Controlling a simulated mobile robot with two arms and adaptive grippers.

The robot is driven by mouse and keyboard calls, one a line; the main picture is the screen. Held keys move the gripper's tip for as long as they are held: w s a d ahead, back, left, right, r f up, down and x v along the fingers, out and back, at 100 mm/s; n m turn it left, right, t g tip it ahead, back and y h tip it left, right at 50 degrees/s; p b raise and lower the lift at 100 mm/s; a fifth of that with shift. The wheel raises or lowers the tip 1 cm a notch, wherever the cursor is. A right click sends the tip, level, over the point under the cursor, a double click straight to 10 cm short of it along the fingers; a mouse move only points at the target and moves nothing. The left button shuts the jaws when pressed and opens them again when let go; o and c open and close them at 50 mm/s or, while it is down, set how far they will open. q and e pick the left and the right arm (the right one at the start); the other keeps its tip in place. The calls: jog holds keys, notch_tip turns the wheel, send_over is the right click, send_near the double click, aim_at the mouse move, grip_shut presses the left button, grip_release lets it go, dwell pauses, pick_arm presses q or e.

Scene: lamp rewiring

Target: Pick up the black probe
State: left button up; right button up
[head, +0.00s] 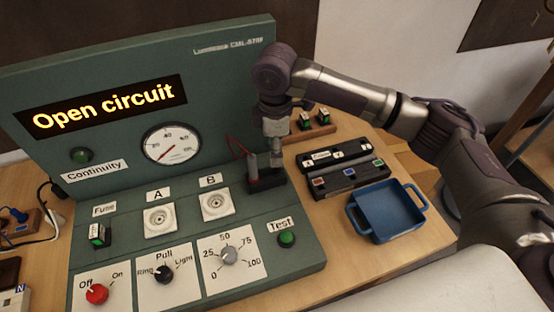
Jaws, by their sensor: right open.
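My right gripper (277,158) points down at the right side of the green test panel, just above a small black holder (266,184). It is open. A dark upright probe (252,166) stands in the holder, immediately left of the fingers. A thin red wire (236,146) shows beside it. The gripper covers part of the holder, so I cannot tell whether a second probe stands between the fingers or whether they touch anything. My left gripper is not in view.
The green panel (235,60) reads "Open circuit" and has sockets A (159,220) and B (215,205), knobs and a green Test button (287,238). Right of it are black trays (346,179), a blue tray (388,208) and a wooden block (322,133) with small parts.

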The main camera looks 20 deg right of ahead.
jog(key=shift+w+a+f, duration=0.1)
jog(key=shift+w+f, duration=0.05)
jog(key=shift+f, duration=0.2)
jog(key=f, duration=0.1)
jog(key=f+p, duration=0.2)
jog(key=f, duration=0.1)
jog(key=shift+d, duration=0.35)
jog(key=shift+f, duration=0.4)
jog(key=shift+a+f, duration=0.1)
jog(key=shift+f, duration=0.1)
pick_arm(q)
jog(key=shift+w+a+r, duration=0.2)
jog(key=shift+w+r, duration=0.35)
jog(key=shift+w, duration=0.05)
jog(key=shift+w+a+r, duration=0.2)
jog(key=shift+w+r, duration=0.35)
pick_arm(e)
grip_shut()
